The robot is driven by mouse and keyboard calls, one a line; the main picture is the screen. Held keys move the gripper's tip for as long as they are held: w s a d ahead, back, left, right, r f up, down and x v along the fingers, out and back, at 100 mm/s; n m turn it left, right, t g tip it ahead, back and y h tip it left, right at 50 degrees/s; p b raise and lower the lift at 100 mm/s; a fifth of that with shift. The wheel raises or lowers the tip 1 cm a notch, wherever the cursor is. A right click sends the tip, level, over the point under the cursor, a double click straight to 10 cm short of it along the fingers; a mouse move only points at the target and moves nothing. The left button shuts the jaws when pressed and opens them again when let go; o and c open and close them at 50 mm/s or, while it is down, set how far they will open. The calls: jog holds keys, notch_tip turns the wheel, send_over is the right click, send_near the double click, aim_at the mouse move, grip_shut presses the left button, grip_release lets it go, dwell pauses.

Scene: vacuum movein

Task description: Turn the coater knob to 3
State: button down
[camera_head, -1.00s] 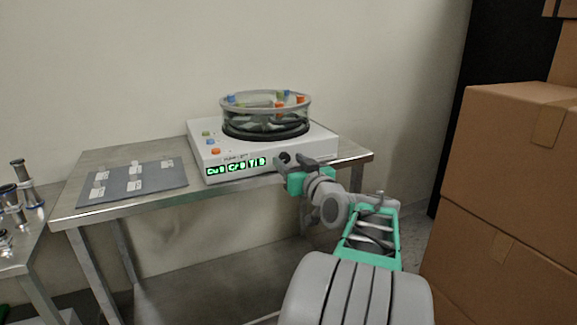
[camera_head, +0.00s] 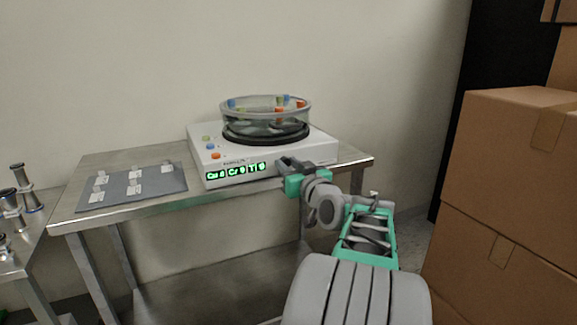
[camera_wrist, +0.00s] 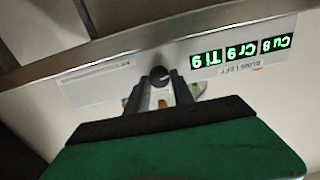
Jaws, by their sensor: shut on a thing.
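The coater (camera_head: 222,175) is a white box on the steel table, with a glass-walled round chamber (camera_head: 265,125) on top. Its green front display (camera_head: 237,171) shows Cu, Cr and Ti readings; the digits are small. The same display (camera_wrist: 243,51) appears upside down in the wrist view. The dark round knob (camera_wrist: 160,76) sits on the front panel, between my fingertips in the wrist view. My gripper (camera_head: 284,164) is shut on the knob at the right part of the coater's front.
A grey mat (camera_head: 135,187) with several small labelled pieces lies at the table's left. Coloured buttons (camera_head: 215,156) are on the coater's top left. Cardboard boxes (camera_head: 510,180) are stacked at the right. A side table with metal fittings (camera_head: 25,185) stands at far left.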

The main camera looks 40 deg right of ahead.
jog(key=shift+m, duration=0.3)
jog(key=m+p, duration=0.2)
jog(key=m, duration=0.1)
jog(key=shift+r+m+p, duration=0.1)
jog(key=shift+m+p, duration=0.2)
jog(key=shift+p, duration=0.1)
jog(key=m+p, duration=0.3)
jog(key=m, duration=0.1)
jog(key=shift+d+m, duration=0.1)
jog(key=shift+m, duration=0.2)
jog(key=m+p, duration=0.4)
jog(key=shift+f+m+p, duration=0.2)
jog(key=shift+m+p, duration=1)
jog(key=shift+m, duration=0.2)
jog(key=shift+f, duration=0.1)
jog(key=c, duration=1.1)
grip_release()
